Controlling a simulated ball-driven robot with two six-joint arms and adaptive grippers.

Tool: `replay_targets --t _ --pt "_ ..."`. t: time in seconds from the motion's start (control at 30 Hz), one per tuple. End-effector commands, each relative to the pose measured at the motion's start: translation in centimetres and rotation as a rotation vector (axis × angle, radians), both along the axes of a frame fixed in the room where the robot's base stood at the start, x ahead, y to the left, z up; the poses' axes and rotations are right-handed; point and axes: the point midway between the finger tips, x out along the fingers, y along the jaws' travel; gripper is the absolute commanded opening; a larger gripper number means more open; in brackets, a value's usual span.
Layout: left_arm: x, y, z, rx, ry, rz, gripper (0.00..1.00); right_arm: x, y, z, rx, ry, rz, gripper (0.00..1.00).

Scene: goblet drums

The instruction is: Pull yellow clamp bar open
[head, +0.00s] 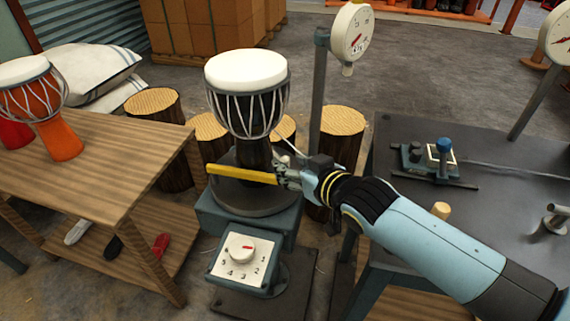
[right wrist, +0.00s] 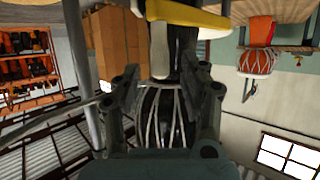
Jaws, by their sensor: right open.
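The yellow clamp bar (head: 238,174) lies across the front of the black and white goblet drum (head: 247,90), low at its foot. The drum stands upright on a round plate of a grey stand. My right gripper (head: 284,174) is at the right end of the bar, its fingers pointing left. In the right wrist view the fingers (right wrist: 165,95) are apart, with the drum (right wrist: 165,118) showing between them. The yellow bar (right wrist: 190,18) crosses the top of that view, beyond the fingertips. Whether the fingers touch the bar cannot be told. My left gripper is not in view.
A dial box (head: 242,257) sits at the stand's front. A post with a round gauge (head: 352,32) rises behind my right gripper. A wooden table (head: 110,160) with orange drums (head: 60,137) is at left; a dark bench (head: 490,205) with tools is at right. Log stumps stand behind.

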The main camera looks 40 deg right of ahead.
Motion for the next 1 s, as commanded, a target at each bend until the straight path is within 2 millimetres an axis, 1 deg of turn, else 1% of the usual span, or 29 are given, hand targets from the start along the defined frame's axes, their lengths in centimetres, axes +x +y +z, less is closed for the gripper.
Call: replay_targets --t 0.03,0.1,0.2,0.33,0.53,0.57,0.87,0.9,1.0 --pt "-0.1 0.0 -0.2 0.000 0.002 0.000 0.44 0.9 0.0 -0.3 0.000 -0.001 0.000 0.44" --pt "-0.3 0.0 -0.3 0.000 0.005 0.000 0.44 1.8 -0.1 -0.7 0.001 -0.001 0.000 0.44" --pt "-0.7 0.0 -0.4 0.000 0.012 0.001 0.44 2.7 -0.1 -1.1 0.000 -0.001 0.000 0.44" --pt "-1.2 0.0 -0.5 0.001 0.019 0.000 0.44 3.2 -0.1 -1.4 0.000 0.000 0.000 0.44" --pt "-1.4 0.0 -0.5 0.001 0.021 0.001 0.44 3.3 -0.1 -1.4 0.000 0.000 0.000 0.44" --pt "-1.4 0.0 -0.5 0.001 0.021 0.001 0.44 3.3 -0.1 -1.4 0.000 0.000 0.000 0.42" --pt "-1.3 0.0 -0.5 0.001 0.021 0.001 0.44 3.2 -0.2 -1.4 -0.001 0.000 0.000 0.03" --pt "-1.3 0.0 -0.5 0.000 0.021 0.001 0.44 3.2 -0.2 -1.4 -0.001 0.000 0.000 0.00" --pt "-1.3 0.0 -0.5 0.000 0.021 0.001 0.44 3.2 -0.2 -1.4 -0.001 0.000 0.000 0.00"
